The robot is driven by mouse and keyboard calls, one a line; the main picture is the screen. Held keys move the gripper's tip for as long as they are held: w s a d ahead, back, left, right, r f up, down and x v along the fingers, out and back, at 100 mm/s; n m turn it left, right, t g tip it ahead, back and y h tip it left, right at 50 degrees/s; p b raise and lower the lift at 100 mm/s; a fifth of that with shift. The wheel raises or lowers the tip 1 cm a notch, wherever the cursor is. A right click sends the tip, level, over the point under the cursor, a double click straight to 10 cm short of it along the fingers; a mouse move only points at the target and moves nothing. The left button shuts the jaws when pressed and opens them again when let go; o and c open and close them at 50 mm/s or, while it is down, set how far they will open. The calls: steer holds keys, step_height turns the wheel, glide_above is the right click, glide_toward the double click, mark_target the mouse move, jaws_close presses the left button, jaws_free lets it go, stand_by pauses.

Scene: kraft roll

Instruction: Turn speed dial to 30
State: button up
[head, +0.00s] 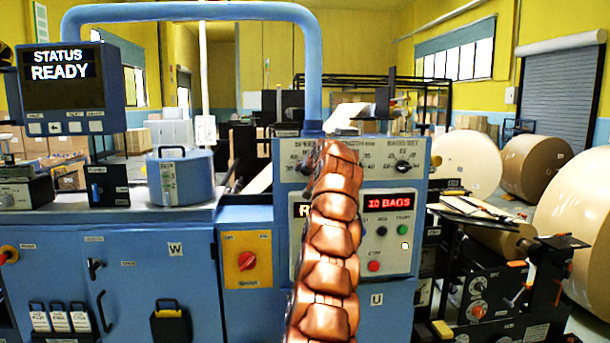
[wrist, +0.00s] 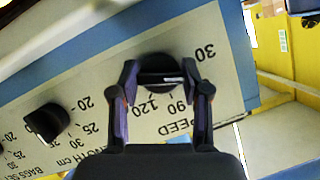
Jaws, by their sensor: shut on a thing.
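The black speed dial (wrist: 160,66) is on the pale panel (wrist: 105,85), which appears upside down in the wrist view. My gripper (wrist: 160,82) is shut on the dial, one finger at each side. A white line shows on the dial, but I cannot tell which number it points to. Around the dial I read 30 at the right, and 90 and 120 below, over the word SPEED.
A second black dial (wrist: 47,122), for length, sits left of my gripper in the wrist view. The bags dial (head: 403,167) is at the panel's upper right, above a red "10 BAGS" display (head: 389,201) and several buttons. A screen (head: 68,88) at left reads STATUS READY.

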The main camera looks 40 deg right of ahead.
steer(key=shift+r+n+g+h+b, duration=0.3)
steer(key=shift+n+h, duration=0.1)
steer(key=shift+n, duration=0.35)
steer(key=shift+r+n+g+h+b, duration=0.2)
steer(key=shift+n+g+h, duration=0.15)
steer(key=shift+n, duration=0.4)
steer(key=shift+a, duration=0.1)
steer(key=o, duration=1)
steer(key=shift+s+a, duration=0.1)
steer(key=shift+c, duration=0.2)
steer(key=shift+o, duration=0.9)
steer(key=shift+f, duration=0.25)
